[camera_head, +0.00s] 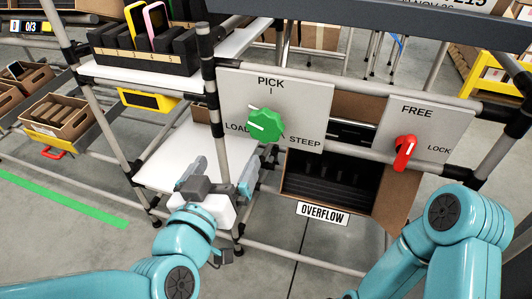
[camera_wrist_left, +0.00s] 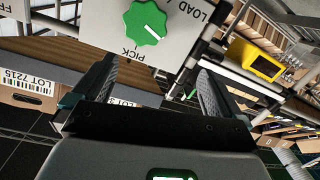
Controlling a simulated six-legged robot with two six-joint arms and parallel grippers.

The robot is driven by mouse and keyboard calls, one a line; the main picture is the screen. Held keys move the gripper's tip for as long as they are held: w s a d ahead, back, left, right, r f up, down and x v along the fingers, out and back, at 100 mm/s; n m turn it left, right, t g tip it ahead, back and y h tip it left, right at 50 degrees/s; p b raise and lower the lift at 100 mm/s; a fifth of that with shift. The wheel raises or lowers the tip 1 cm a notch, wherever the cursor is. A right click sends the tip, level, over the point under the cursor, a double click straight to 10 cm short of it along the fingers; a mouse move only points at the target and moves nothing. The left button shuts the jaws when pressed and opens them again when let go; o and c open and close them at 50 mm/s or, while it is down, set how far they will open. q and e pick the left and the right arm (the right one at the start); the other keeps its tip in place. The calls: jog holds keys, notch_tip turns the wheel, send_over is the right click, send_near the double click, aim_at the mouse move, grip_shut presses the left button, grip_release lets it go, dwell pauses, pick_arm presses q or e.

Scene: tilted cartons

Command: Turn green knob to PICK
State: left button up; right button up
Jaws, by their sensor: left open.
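The green knob (camera_head: 265,125) sits on a white panel (camera_head: 308,98) marked PICK at top, LOAD at left and STEEP at right.
A red knob (camera_head: 404,152) is on a FREE/LOCK panel (camera_head: 423,125) to the right. An open carton (camera_head: 395,200) with dark contents sits below, by the OVERFLOW label (camera_head: 322,213). Rack posts (camera_head: 209,95) and white shelves (camera_head: 175,160) stand left of the knob panel.

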aim_at(263, 129)
pick_arm(q)
jog(key=shift+m+t+h, duration=0.3)
jog(key=shift+h, duration=0.4)
jog(key=x, duration=0.5)
jog(key=d+f+x, duration=0.1)
jog(key=x, duration=0.4)
jog(key=d+x, duration=0.1)
jog(key=x, duration=0.4)
jog(key=shift+s+d+f, duration=0.1)
jog(key=shift+s+f, duration=0.25)
pick_arm(e)
jog(key=shift+s+a+f, duration=0.15)
jog(key=shift+a+f, duration=0.05)
jog(key=shift+f, duration=0.35)
jog(key=shift+s+a+f, duration=0.1)
jog(key=shift+a+f, duration=0.05)
jog(key=shift+f, duration=0.4)
pick_arm(q)
jog(key=c, duration=0.8)
